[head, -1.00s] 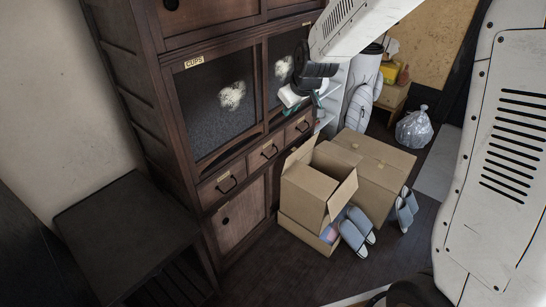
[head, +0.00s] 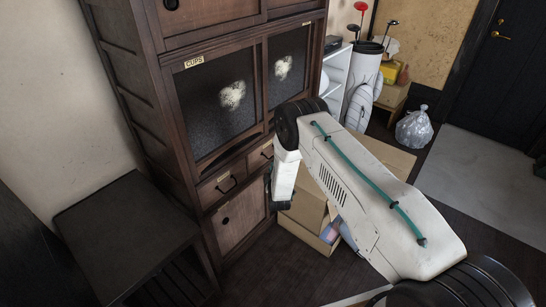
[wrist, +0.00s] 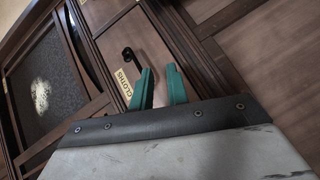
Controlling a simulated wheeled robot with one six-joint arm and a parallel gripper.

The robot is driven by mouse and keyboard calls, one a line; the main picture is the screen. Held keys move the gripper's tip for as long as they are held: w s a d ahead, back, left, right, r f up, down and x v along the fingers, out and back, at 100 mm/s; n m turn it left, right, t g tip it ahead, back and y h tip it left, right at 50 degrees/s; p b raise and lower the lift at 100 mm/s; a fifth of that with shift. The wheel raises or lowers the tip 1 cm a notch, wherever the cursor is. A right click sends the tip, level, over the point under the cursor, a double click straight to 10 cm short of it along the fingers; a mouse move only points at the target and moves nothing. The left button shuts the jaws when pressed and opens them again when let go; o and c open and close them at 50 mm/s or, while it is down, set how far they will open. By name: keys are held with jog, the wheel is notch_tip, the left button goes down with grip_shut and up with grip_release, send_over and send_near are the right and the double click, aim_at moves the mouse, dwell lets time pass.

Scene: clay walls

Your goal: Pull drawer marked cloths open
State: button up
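The drawer marked cloths (wrist: 145,40) shows in the wrist view with its dark handle (wrist: 127,54) and its yellow CLOTHS label (wrist: 124,82). Its front looks flush with the cabinet, so it appears shut. My gripper (wrist: 159,68) has two teal fingers, apart, with a clear gap and nothing between them. The fingers are over the drawer front, beside the label, with the handle just up and left of the fingertips. I cannot tell whether they touch the front. In the head view my arm hides part of the drawer row, and the fingers cannot be made out.
The dark wooden cabinet (head: 192,130) has mesh-panelled doors above the drawers; one is labelled CUPS. Another drawer (head: 225,184) with a handle is at its left. Cardboard boxes (head: 302,208) stand close under my arm. A dark side table (head: 125,235) is at left.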

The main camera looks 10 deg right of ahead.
jog(key=w+t, duration=0.1)
jog(key=w, duration=0.1)
jog(key=w+d+r+n+t+h, duration=0.1)
jog(key=w, duration=0.1)
jog(key=w+d+r+t, duration=0.1)
jog(key=w, duration=0.1)
jog(key=shift+w+n+t, duration=0.3)
jog(key=shift+n, duration=0.1)
grip_shut()
